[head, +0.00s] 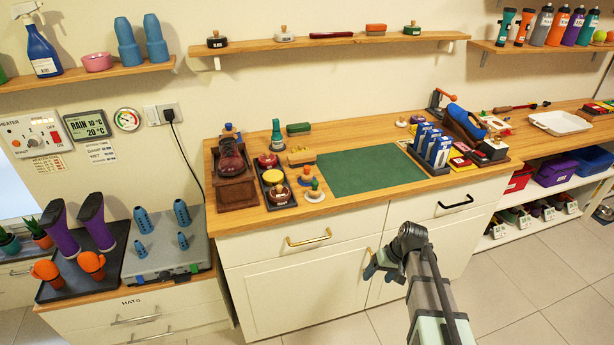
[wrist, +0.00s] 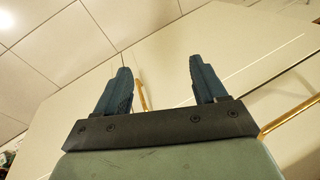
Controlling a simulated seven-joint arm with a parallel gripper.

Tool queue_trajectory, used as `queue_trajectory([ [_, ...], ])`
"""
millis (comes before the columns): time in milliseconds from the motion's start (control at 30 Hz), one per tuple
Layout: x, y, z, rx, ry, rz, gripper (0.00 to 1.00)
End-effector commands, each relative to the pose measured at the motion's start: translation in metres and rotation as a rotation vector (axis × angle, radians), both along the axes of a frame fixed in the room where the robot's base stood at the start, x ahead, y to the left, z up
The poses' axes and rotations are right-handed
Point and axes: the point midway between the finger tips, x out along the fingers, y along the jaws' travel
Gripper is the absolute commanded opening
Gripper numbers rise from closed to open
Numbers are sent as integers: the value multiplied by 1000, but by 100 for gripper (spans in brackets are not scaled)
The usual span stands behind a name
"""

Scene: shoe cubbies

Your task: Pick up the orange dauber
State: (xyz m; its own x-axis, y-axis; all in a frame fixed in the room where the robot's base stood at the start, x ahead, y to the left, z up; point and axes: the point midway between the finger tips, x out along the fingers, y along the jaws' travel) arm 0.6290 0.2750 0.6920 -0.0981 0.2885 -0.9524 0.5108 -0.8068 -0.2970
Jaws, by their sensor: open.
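A small dauber with an orange-looking knob (head: 307,171) stands on the wooden counter, left of the green mat, in the head view. A similar green-knobbed dauber (head: 315,188) stands just in front of it on a pale round base. The details are too small to be sure of. My gripper (head: 372,268) is in front of the cabinet doors, below the counter top and to the right of the daubers, well apart from them. In the wrist view my gripper (wrist: 160,65) is open and empty, with only cabinet fronts and floor tiles behind its fingers. No dauber shows there.
The green mat (head: 370,172) is bare. Blue boxes (head: 432,145) stand right of the mat. Cabinet handles (head: 309,239) stick out below the counter edge.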

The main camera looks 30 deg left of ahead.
Motion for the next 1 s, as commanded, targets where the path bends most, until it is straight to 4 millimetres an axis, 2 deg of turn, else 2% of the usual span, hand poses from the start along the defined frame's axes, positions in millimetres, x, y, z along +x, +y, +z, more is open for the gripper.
queue_trajectory([
  [33,10,16,18,20,-22,22,71],
  [200,27,60,75,82,-81,92,71],
  [500,39,128,175,184,-177,212,71],
  [733,47,169,233,228,-239,317,71],
  [1000,99,235,293,180,-362,687,71],
])
